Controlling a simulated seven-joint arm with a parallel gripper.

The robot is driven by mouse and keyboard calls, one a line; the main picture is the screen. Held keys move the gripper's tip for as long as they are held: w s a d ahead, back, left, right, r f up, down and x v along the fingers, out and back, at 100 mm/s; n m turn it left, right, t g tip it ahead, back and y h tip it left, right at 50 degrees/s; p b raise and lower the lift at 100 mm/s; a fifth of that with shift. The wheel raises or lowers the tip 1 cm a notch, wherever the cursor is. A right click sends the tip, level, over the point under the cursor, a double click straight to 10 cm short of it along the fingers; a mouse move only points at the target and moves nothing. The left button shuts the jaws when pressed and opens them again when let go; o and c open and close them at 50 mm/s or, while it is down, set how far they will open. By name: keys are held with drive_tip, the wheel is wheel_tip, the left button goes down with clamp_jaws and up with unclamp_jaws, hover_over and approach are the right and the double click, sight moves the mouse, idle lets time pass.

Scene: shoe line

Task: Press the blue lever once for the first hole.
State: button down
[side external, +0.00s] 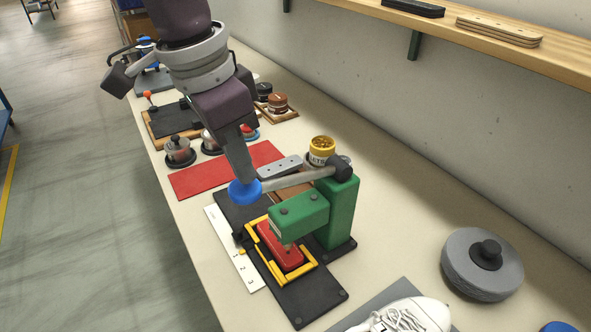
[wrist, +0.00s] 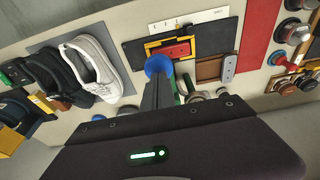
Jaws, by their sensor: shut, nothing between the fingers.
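The blue lever knob (side external: 245,191) sits at the end of a grey lever arm (side external: 290,183) that runs to the green press (side external: 342,207). My gripper (side external: 245,178) is shut and points down, its fingertips at the top of the knob; they look to be touching it or very close. In the wrist view the blue knob (wrist: 158,66) shows right beyond the fingertips (wrist: 157,82). Under the press head a red piece (side external: 279,247) lies inside a yellow frame (side external: 311,263) on a black base plate (side external: 318,293). The press tip over the red piece is partly hidden.
A white numbered strip (side external: 232,252) lies left of the base plate. A red mat (side external: 225,172), a grey holed bar (side external: 279,167) and a yellow-topped jar (side external: 321,150) are behind. A white shoe (side external: 410,316) and a grey round wheel (side external: 481,268) stand at the right front.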

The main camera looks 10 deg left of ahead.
sight(241, 190)
drive_tip(key=shift+f, duration=3.6)
wheel_tip(241, 190, up, 12)
drive_tip(key=shift+r, duration=0.6)
